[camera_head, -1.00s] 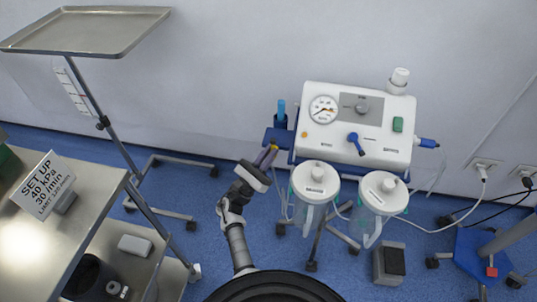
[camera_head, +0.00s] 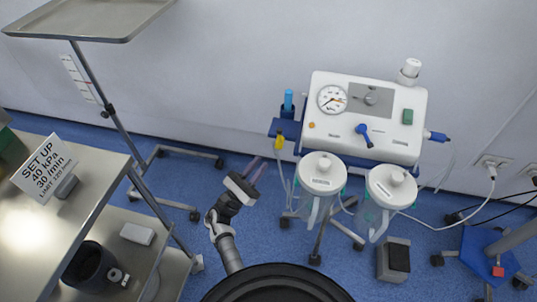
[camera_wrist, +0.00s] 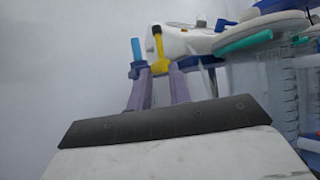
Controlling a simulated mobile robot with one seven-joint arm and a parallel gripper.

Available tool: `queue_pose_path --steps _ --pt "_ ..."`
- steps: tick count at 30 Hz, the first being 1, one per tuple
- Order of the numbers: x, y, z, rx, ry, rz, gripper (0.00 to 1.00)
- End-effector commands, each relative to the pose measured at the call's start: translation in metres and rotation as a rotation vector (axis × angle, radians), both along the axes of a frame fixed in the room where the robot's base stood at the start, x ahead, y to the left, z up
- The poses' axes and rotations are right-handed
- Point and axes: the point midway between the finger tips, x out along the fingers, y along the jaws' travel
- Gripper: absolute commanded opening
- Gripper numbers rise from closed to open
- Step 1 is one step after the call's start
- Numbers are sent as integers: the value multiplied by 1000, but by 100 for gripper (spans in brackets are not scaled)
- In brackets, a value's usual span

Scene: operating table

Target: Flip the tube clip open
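The tube clip, which I take to be the small yellow piece (camera_head: 279,142), sits just below the blue holder at the left of the white suction unit (camera_head: 365,115). In the wrist view the yellow piece (camera_wrist: 160,63) shows a dark tip and a narrow upright part beside a blue cylinder. Whether it is open or closed is too small to tell. My gripper (camera_head: 258,167) is below and left of the clip, apart from it. In the wrist view its two purple fingers (camera_wrist: 160,88) stand apart with nothing held between them.
Two clear jars with white lids (camera_head: 323,172) (camera_head: 391,186) hang under the unit, right of my gripper. A blue cylinder (camera_head: 288,103) stands above the clip. A steel trolley (camera_head: 95,180) and a tray stand (camera_head: 95,25) are at the left.

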Motion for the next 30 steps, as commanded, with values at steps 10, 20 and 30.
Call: queue_pose_path --steps 10,20,30 --pt "-32 29 -29 -2 1 1 20" --pt "-35 31 -31 -1 0 -1 20" --pt "-34 31 -27 -1 0 -1 20"
